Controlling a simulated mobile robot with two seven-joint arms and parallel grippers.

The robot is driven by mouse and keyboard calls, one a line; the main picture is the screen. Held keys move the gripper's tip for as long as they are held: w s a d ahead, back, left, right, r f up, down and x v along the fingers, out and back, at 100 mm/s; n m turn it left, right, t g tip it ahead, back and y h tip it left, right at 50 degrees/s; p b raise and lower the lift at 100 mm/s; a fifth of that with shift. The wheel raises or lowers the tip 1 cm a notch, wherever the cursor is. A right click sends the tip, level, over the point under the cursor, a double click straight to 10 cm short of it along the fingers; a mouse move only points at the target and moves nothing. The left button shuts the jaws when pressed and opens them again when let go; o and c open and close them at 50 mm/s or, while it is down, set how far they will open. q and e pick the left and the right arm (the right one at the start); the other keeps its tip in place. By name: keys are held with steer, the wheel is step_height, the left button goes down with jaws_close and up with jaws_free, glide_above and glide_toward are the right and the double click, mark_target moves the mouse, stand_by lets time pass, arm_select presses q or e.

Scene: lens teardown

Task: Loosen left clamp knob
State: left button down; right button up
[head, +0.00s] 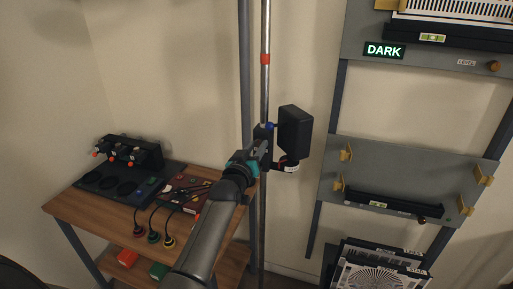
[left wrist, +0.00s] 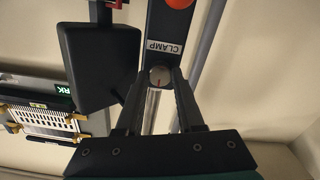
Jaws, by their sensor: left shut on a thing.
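The left clamp knob (left wrist: 160,77) is a small round grey knob with a red mark, just below the white CLAMP label (left wrist: 163,46) on a black clamp arm (left wrist: 168,22) in the left wrist view. My left gripper (left wrist: 161,80) is shut on the knob, one finger on each side. In the head view my left gripper (head: 262,154) is at the upright metal pole (head: 265,95), beside a black box (head: 295,130) mounted there. The knob is hidden in the head view. My right gripper is not in view.
A wooden bench (head: 85,212) at left holds a black tray, cables and small devices. A grey shelf panel (head: 400,170) with brass brackets stands at right, below a lit DARK sign (head: 384,50). Black-framed grilles (head: 380,272) stand low at right.

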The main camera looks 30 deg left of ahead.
arm_select(q)
steer(key=shift+n, duration=0.4)
steer(key=n+p, duration=0.1)
steer(key=n, duration=0.1)
steer(key=shift+n, duration=0.3)
steer(key=n+p, duration=0.1)
steer(key=n, duration=0.3)
steer(key=shift+n+p, duration=0.3)
steer(key=n, duration=0.5)
steer(key=shift+n+p, duration=0.45)
steer(key=shift+n, duration=2.05)
steer(key=c, duration=0.5)
jaws_free()
steer(key=shift+s, duration=0.1)
